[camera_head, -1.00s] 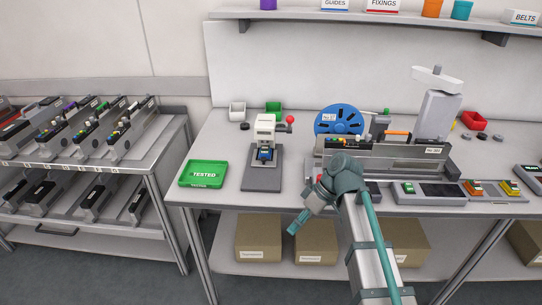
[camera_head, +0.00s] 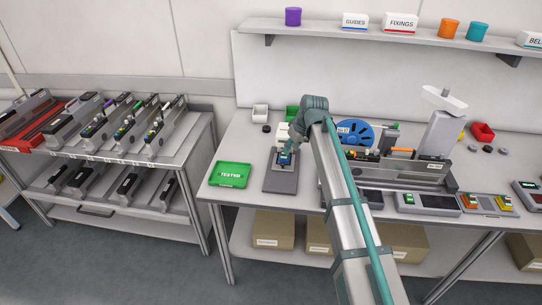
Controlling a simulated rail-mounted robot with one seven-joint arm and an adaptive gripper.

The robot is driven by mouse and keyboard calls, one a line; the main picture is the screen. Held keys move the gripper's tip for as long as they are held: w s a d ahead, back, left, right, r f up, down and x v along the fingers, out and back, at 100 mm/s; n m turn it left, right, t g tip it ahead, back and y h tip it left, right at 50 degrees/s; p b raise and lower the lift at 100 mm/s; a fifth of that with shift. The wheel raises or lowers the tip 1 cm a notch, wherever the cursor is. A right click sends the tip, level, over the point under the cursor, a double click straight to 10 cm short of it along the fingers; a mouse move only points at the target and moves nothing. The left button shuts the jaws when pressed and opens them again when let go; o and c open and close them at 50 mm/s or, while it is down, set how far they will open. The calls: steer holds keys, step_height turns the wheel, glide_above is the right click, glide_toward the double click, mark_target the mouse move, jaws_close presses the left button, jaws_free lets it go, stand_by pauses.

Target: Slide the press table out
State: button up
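The press stands on the left part of the bench, with a white head (camera_head: 282,133) and a long grey base plate (camera_head: 281,184). A small dark table with a blue piece (camera_head: 284,159) sits under the head, over the rear half of the base. The front half of the base is bare. My gripper (camera_head: 290,152) is at the press, just above or beside the blue piece. It is too small to tell whether it touches or how its fingers stand. My wrist hides the press's right side; its red-knobbed lever is not visible.
A green TESTED tray (camera_head: 230,175) lies left of the press. A white bin (camera_head: 260,113) and a green bin (camera_head: 292,112) stand behind it. A blue reel (camera_head: 355,133) and a grey feeder (camera_head: 420,176) are to the right. A trolley (camera_head: 165,160) with several feeders stands left.

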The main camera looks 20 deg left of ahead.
mark_target(283, 163)
steer(key=p+x, duration=0.3)
steer(key=x, duration=0.7)
steer(key=shift+w+a+f, duration=0.15)
steer(key=shift+f, duration=0.2)
jaws_close()
